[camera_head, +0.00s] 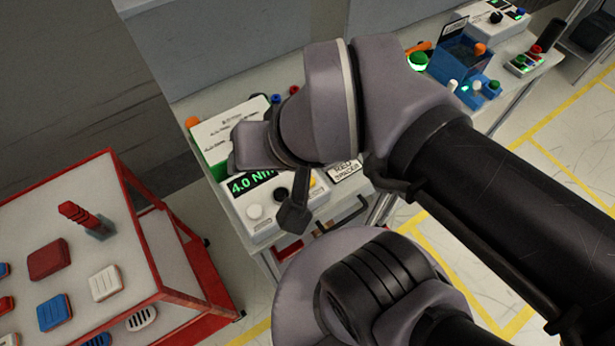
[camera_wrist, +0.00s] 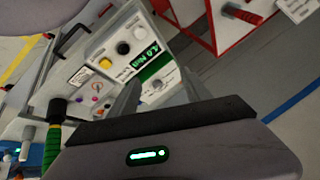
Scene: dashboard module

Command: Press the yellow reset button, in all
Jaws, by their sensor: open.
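The yellow reset button (camera_wrist: 105,63) sits on the white front panel of a control box (camera_wrist: 113,40), beside a black knob (camera_wrist: 122,47) and a white knob (camera_wrist: 139,32). In the head view only a sliver of yellow (camera_head: 313,183) shows beside my gripper, which hides most of it. My gripper (camera_wrist: 161,82) is open and empty, its two fingers apart over the box near the green display. In the head view my gripper (camera_head: 293,215) hangs above the panel, next to the black knob (camera_head: 281,195). Whether it touches anything is unclear.
The green display (camera_head: 252,182) reads 4.0 Nm. A spacer label (camera_head: 346,171) lies right of the box. A red-framed cart (camera_head: 140,290) with coloured blocks stands at left. Other devices, including a blue box (camera_head: 452,62), stand farther along the bench.

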